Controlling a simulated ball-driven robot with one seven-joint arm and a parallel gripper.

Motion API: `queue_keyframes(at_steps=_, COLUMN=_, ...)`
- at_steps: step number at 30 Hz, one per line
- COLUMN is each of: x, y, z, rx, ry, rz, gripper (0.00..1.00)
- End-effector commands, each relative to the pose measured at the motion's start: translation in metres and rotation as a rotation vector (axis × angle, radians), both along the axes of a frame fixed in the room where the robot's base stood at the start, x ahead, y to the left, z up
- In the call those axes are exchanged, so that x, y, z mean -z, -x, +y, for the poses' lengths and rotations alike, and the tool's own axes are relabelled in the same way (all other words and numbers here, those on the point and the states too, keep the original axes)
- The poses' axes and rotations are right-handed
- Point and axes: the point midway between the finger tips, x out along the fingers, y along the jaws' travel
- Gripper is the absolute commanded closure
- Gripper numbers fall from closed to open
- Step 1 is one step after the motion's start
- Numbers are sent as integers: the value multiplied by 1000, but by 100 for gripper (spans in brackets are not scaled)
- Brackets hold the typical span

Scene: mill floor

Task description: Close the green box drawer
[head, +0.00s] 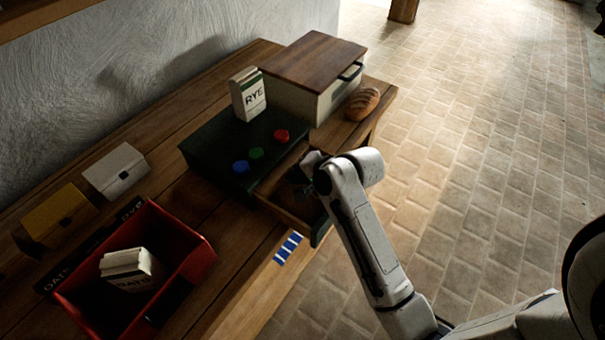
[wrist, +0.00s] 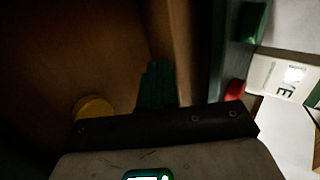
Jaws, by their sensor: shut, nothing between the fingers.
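The dark green box (head: 205,158) sits on the wooden bench, with blue, green and red buttons on top. Its wooden drawer (head: 284,208) stands pulled out toward the bench's front edge, with a dark green front (head: 321,232). My gripper (head: 309,188) is over or inside the open drawer, partly hidden by my own arm. In the wrist view my gripper's fingers (wrist: 156,84) are together and empty, against the brown drawer interior (wrist: 90,45). A yellow round thing (wrist: 93,106) shows beside them, partly hidden. I cannot tell whether the fingers touch the drawer.
A RYE packet (head: 248,94) stands on the green box. A wooden-topped bread box (head: 313,75) and a loaf (head: 362,103) are behind it. A red crate (head: 190,238) holding an OATS packet (head: 128,268) is at left. The floor at right is clear.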

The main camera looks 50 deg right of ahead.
Motion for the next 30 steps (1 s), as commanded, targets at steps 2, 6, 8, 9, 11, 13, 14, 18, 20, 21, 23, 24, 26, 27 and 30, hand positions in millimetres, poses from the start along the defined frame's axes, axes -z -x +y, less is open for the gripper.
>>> queue_keyframes(at_steps=2, x=1, y=-1, z=0, rx=1, ry=1, rz=0, gripper=100)
queue_keyframes(at_steps=6, x=1, y=-1, z=0, rx=0, ry=0, rz=0, gripper=100)
queue_keyframes(at_steps=8, x=1, y=-1, z=0, rx=0, ry=0, rz=0, gripper=100)
queue_keyframes(at_steps=9, x=0, y=-1, z=0, rx=0, ry=0, rz=0, gripper=100)
queue_keyframes(at_steps=11, x=0, y=-5, z=0, rx=-1, ry=1, rz=0, gripper=100)
queue_keyframes(at_steps=13, x=-1, y=-14, z=1, rx=-3, ry=0, rz=1, gripper=100)
queue_keyframes(at_steps=14, x=-1, y=-20, z=1, rx=-4, ry=1, rz=0, gripper=100)
queue_keyframes(at_steps=18, x=-1, y=-39, z=2, rx=-2, ry=-1, rz=1, gripper=100)
queue_keyframes(at_steps=20, x=0, y=-42, z=1, rx=-1, ry=0, rz=1, gripper=100)
queue_keyframes(at_steps=21, x=0, y=-44, z=1, rx=-1, ry=1, rz=0, gripper=100)
queue_keyframes(at_steps=23, x=0, y=-44, z=1, rx=0, ry=0, rz=0, gripper=100)
queue_keyframes(at_steps=24, x=1, y=-44, z=1, rx=0, ry=0, rz=0, gripper=100)
queue_keyframes(at_steps=26, x=1, y=-43, z=1, rx=0, ry=0, rz=0, gripper=100)
queue_keyframes(at_steps=27, x=1, y=-43, z=1, rx=0, ry=0, rz=0, gripper=100)
queue_keyframes(at_steps=30, x=0, y=-43, z=1, rx=0, ry=0, rz=0, gripper=100)
